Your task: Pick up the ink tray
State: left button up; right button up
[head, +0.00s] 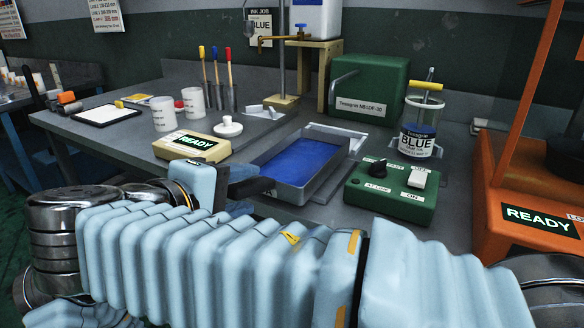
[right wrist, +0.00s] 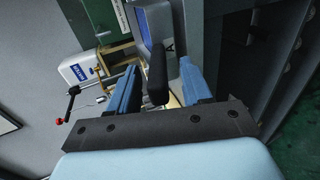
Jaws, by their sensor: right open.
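The ink tray (head: 341,158) is a shallow grey metal pan of blue ink on the bench. Its black handle (head: 252,187) points toward the near left. My right gripper (head: 243,192) is at this handle, with its jaws open. In the right wrist view, the black handle (right wrist: 157,75) lies between the two blue fingers of the right gripper (right wrist: 159,70), with a visible gap on at least one side. Part of the tray (right wrist: 153,22) shows beyond the fingertips. My right sleeve hides the bench's near edge in the head view. My left gripper is not in view.
A green control box (head: 392,190) stands close to the tray's right. A cream READY box (head: 192,147) and a white knob (head: 228,127) are to its left. Behind are a green machine (head: 370,88) and a BLUE ink jar (head: 419,128). An orange frame (head: 500,200) stands right.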

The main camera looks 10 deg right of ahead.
jog(key=shift+x, duration=1.45)
grip_shut()
